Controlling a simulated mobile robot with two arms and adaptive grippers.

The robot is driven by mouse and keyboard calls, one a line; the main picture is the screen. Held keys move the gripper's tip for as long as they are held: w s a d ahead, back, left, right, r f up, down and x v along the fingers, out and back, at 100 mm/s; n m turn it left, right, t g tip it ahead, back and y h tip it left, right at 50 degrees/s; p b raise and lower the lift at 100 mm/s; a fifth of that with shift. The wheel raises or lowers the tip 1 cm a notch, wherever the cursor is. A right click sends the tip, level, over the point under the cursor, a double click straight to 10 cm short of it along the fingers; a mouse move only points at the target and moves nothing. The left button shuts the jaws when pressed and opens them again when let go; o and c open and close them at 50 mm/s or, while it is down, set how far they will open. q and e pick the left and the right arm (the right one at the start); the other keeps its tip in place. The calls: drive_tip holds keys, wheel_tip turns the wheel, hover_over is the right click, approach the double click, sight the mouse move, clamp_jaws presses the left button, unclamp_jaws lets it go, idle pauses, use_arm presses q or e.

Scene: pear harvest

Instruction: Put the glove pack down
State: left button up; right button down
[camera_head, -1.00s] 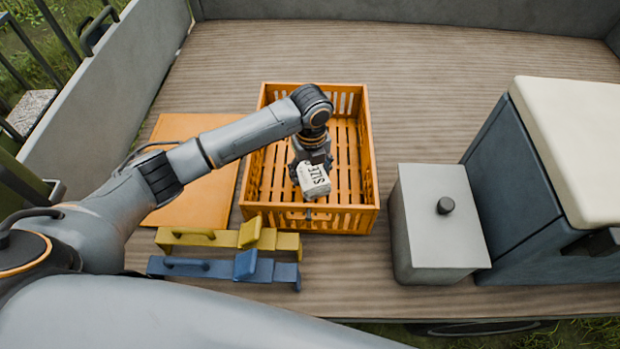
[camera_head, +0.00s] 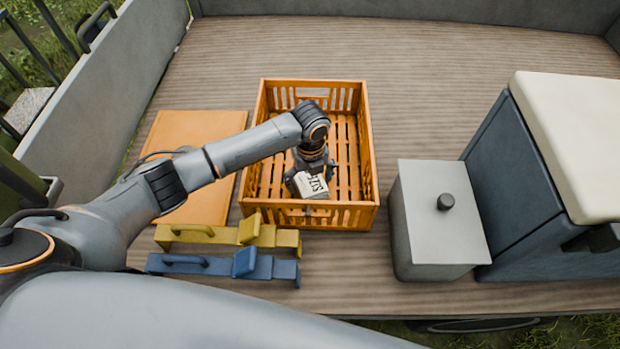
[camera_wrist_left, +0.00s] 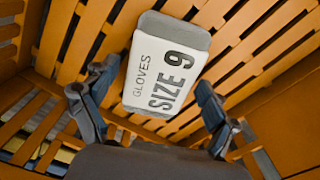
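The glove pack (camera_head: 312,186) is a white and grey block printed "SIZE 9". It lies tilted in the picture inside the orange crate (camera_head: 358,217), near the crate's front wall. In the left wrist view the pack (camera_wrist_left: 165,65) shows its label over the crate's slats. My left gripper (camera_head: 310,178) is inside the crate, right at the pack. In the wrist view the fingers of this gripper (camera_wrist_left: 158,92) stand wide on both sides of the pack, with small gaps to it. The pack's underside is hidden. My right gripper is not in view.
An orange board (camera_head: 205,135) lies left of the crate. A yellow tool (camera_head: 190,237) and a blue tool (camera_head: 190,266) lie in front of it. A grey lidded box (camera_head: 430,225) and a cushioned seat (camera_head: 570,140) stand at right. The deck behind is clear.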

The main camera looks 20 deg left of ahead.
sight(310, 181)
use_arm(q)
wheel_tip(310, 181, up, 12)
drive_tip(key=p, duration=0.1)
drive_tip(key=shift+r, duration=0.15)
idle(0.5)
